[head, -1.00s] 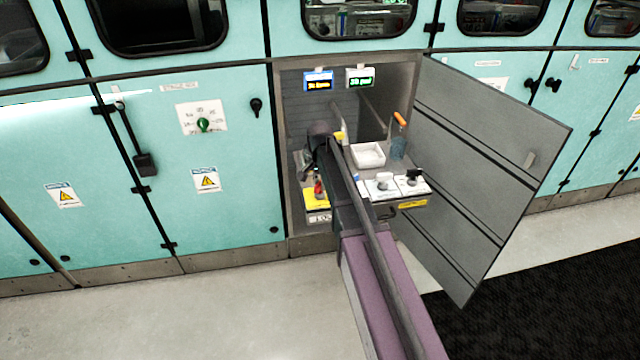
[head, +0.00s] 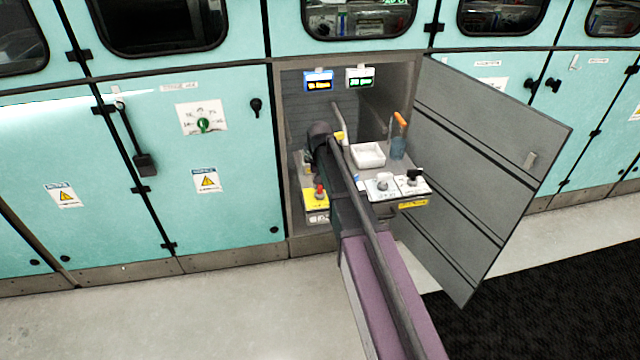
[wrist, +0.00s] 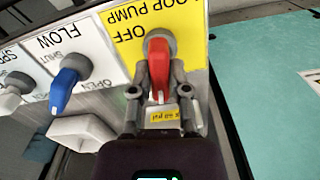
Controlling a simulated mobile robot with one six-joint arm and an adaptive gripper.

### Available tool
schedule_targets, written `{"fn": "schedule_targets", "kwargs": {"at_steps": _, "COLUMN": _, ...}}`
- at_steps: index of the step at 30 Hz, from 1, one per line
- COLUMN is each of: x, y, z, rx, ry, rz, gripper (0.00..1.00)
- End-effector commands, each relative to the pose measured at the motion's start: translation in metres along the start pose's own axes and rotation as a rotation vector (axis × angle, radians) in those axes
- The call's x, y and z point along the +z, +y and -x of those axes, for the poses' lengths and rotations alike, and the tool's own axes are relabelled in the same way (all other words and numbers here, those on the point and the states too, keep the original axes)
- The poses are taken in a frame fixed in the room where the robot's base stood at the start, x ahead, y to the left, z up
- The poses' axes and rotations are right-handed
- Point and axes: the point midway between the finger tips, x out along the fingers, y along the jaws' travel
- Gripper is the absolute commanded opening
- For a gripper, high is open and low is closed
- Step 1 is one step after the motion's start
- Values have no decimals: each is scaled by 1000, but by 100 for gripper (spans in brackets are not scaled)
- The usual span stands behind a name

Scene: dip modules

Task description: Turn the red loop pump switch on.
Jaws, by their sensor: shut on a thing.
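The red loop pump switch (wrist: 158,55) stands on a yellow plate (wrist: 195,65) in the wrist view, with the words PUMP and OFF beside it. Its red handle points down the picture, toward my wrist. My gripper (wrist: 159,92) has one dark finger on each side of the handle and is shut on it. In the head view the red switch (head: 320,190) shows at the front left of the open cabinet, on its yellow plate (head: 311,198). My arm hides most of my gripper there.
A blue FLOW handle (wrist: 66,88) and another white module lie left of the switch in the wrist view. In the head view, a white tray (head: 368,161), an orange-handled tool (head: 400,118) and white switch modules (head: 383,196) lie right of my arm. The grey cabinet door (head: 480,160) stands open.

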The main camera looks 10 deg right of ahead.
Motion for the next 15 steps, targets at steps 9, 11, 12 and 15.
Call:
{"fn": "schedule_targets", "kwargs": {"at_steps": 9, "x": 1, "y": 1, "z": 0, "rx": 2, "ry": -2, "rz": 172, "gripper": 0}}
{"fn": "schedule_targets", "kwargs": {"at_steps": 11, "x": 1, "y": 1, "z": 0, "rx": 2, "ry": -2, "rz": 190, "gripper": 0}}
{"fn": "schedule_targets", "kwargs": {"at_steps": 12, "x": 2, "y": 1, "z": 0, "rx": 2, "ry": -2, "rz": 197, "gripper": 0}}
{"fn": "schedule_targets", "kwargs": {"at_steps": 15, "x": 2, "y": 1, "z": 0, "rx": 2, "ry": -2, "rz": 211, "gripper": 0}}
